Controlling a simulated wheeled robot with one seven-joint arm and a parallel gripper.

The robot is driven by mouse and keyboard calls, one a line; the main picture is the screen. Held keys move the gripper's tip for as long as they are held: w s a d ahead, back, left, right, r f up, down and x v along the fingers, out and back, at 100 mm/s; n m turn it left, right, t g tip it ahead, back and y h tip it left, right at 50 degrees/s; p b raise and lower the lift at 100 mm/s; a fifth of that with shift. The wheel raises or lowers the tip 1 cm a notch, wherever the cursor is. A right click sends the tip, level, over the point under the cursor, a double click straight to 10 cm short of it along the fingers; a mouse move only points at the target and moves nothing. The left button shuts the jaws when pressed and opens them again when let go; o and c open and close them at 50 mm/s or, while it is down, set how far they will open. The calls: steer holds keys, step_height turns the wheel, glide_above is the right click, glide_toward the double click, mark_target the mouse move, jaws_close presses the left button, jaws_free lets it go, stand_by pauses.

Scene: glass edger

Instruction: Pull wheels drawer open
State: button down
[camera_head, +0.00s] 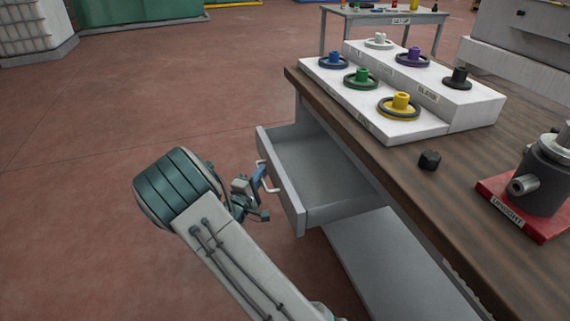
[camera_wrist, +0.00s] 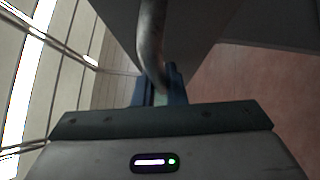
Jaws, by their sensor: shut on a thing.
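The grey drawer (camera_head: 293,199) under the wooden workbench (camera_head: 418,193) stands well out from the bench, and its inside looks empty. Its pale handle (camera_head: 264,174) is a bent bar on the front panel. My gripper (camera_head: 261,177) is at the handle, with its blue fingers shut on the bar. In the wrist view the handle (camera_wrist: 151,45) runs down between the fingers of my gripper (camera_wrist: 160,88). The fingertips are partly hidden there by the gripper body.
A stepped white stand (camera_head: 396,126) with several coloured wheels sits on the bench. A small black block (camera_head: 430,160) and a grey fixture on a red base (camera_head: 516,207) are nearer. A grey panel (camera_head: 385,262) lies below the drawer.

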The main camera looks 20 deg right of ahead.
steer(key=shift+s+a+f+p, duration=0.1)
steer(key=shift+a+p, duration=0.3)
steer(key=shift+a, duration=1.9)
steer(key=c, duration=1.5)
jaws_free()
steer(key=shift+s+a, duration=0.1)
steer(key=p+v, duration=0.1)
steer(key=v, duration=1.2)
steer(key=shift+s+a, duration=0.2)
